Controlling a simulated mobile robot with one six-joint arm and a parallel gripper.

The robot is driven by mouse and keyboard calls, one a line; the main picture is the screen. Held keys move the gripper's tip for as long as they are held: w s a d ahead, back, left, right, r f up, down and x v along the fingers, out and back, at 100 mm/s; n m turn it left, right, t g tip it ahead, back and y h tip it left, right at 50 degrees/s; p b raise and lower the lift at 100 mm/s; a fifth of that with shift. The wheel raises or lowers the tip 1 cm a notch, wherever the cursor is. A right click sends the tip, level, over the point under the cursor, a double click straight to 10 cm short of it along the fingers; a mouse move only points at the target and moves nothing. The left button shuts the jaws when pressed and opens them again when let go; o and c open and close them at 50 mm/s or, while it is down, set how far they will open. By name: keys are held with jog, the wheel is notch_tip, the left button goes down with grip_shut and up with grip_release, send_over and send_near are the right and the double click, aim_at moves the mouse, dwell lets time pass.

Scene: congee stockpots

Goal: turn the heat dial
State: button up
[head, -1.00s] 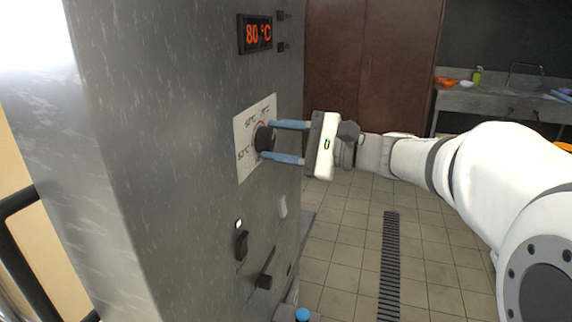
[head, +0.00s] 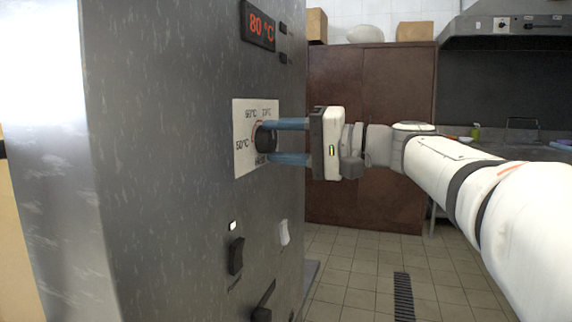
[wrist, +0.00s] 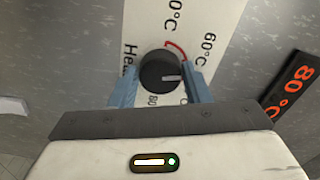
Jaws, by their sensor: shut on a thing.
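The heat dial (head: 265,139) is a round black knob on a white plate (head: 241,163) printed with temperatures, on the front of a grey metal unit. My gripper (head: 267,141) reaches it from the right, with one blue finger above and one below it. In the wrist view the dial (wrist: 158,70) sits between the two fingers, and my gripper is shut on it. Its pale pointer mark points right in that view, and a red arc runs beside the knob. Part of the printing is hidden by the dial and fingers. The orange display (head: 258,25) above reads 80 °C.
Below the dial are a black switch (head: 236,256), a white switch (head: 284,232) and a black lever (head: 265,299). A brown cabinet (head: 375,190) stands behind my gripper. The tiled floor (head: 350,270) with a drain grate (head: 403,295) is clear.

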jog(key=shift+a+n+b, duration=0.1)
jog(key=shift+n+b, duration=1.1)
jog(key=o, duration=0.5)
jog(key=shift+o, duration=0.8)
jog(key=shift+a, duration=0.15)
jog(key=o, duration=0.3)
jog(key=shift+p+v, duration=0.5)
jog(key=shift+v, duration=3.5)
